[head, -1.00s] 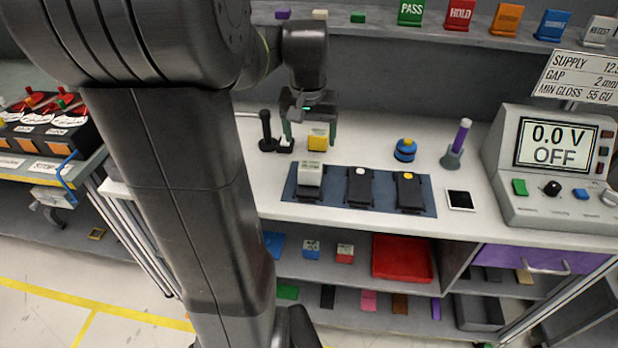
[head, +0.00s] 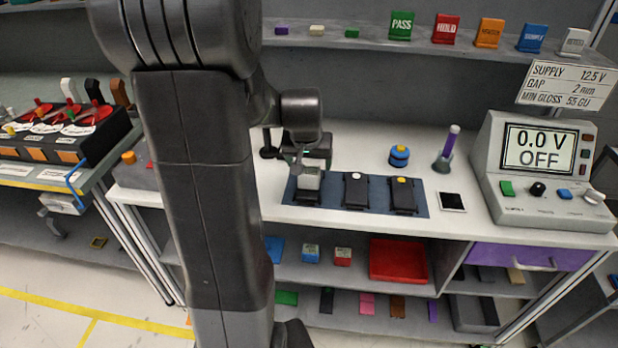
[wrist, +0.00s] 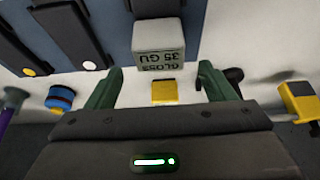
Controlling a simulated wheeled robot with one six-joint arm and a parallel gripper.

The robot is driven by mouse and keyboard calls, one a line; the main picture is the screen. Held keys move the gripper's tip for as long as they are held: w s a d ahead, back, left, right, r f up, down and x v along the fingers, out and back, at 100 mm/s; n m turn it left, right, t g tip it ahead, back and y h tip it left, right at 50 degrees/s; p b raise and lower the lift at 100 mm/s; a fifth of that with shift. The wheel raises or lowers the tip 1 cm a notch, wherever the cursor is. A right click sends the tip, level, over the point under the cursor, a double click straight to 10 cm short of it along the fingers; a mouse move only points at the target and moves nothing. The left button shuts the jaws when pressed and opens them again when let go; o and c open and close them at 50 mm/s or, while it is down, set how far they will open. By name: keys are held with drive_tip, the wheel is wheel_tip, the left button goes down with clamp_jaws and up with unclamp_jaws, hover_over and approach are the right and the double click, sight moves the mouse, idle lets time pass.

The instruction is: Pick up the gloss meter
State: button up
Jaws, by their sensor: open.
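The gloss meter is a pale grey block (head: 308,184) on the leftmost black module on the blue mat (head: 333,203). In the wrist view the gloss meter (wrist: 158,42) shows "GLOSS 35 GU", upside down. My gripper (head: 311,164) is at the back of the block in the head view, overlapping its top edge. In the wrist view my gripper (wrist: 160,70) has its green fingers spread, one to each side of the block's near edge. The gripper is open and empty. I cannot tell the exact height gap.
Two more black modules (head: 355,189) (head: 404,194) lie to the right. A small yellow block (wrist: 165,92) is under the gripper. A blue round item (head: 399,156), a purple-topped stand (head: 447,150) and the meter console (head: 540,170) stand farther right.

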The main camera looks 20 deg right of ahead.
sight(309, 169)
drive_tip(key=shift+f, duration=0.5)
drive_tip(key=shift+s+x, duration=0.2)
drive_tip(key=shift+x, duration=1.9)
drive_tip(key=shift+a, duration=0.2)
drive_tip(key=c, duration=1.2)
drive_tip(key=shift+c, duration=0.2)
